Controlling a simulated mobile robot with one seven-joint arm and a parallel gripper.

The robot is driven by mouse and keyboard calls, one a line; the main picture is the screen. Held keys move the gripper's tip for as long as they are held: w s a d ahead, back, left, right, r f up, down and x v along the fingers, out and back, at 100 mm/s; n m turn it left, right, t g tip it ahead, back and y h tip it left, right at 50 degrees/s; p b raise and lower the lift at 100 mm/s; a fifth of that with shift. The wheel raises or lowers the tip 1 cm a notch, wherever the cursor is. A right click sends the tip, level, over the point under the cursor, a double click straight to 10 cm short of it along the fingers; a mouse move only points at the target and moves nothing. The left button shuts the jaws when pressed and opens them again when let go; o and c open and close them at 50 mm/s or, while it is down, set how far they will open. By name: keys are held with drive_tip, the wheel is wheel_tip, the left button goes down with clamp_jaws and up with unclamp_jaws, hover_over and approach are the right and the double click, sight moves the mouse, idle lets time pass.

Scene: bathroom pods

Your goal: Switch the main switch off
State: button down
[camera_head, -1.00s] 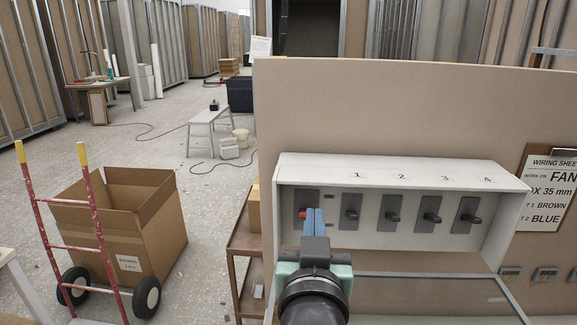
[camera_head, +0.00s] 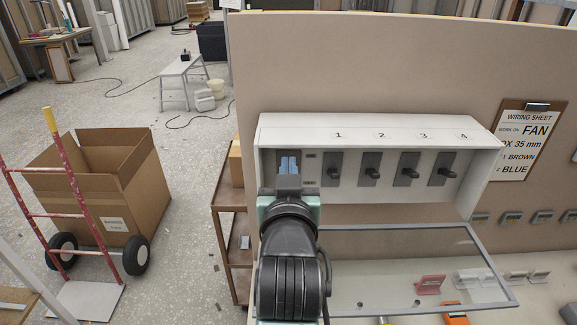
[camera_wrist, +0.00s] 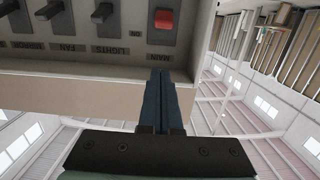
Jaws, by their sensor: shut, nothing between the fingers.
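The white switch box (camera_head: 380,128) is on the beige panel, with a row of dark toggles inside. The main switch at its left end is hidden behind my fingers in the head view. In the wrist view the main switch has a red lever (camera_wrist: 164,19), with an upside-down MAIN label (camera_wrist: 160,57) beside it. My gripper (camera_head: 288,163) is shut and empty in front of the main switch. In the wrist view the blue fingertips (camera_wrist: 167,74) lie just below the label in the picture, apart from the red lever. The lever's on or off position is unclear.
Numbered toggles, such as toggle 1 (camera_head: 334,171), stand to the right. A framed clear cover (camera_head: 400,265) is open below the box. A wiring sheet (camera_head: 527,140) hangs at right. A cardboard box (camera_head: 95,190) and a red hand truck (camera_head: 62,165) stand at left.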

drive_tip(key=w+p, duration=0.1)
drive_tip(key=w, duration=0.2)
drive_tip(key=w+p, duration=0.1)
drive_tip(key=w, duration=0.2)
drive_tip(key=shift+w+f, duration=0.2)
drive_tip(key=shift+w, duration=0.15)
drive_tip(key=shift+s+f+p, duration=0.25)
drive_tip(key=shift+f+p, duration=0.1)
drive_tip(key=shift+f, duration=0.25)
drive_tip(key=shift+s+f+p, duration=0.25)
drive_tip(key=shift+f+p, duration=0.1)
drive_tip(key=shift+f, duration=0.2)
drive_tip(key=shift+s+f, duration=0.35)
drive_tip(key=shift+f, duration=0.5)
drive_tip(key=shift+s+f+b, duration=0.1)
drive_tip(key=shift+f+b, duration=0.1)
drive_tip(key=shift+b, duration=0.3)
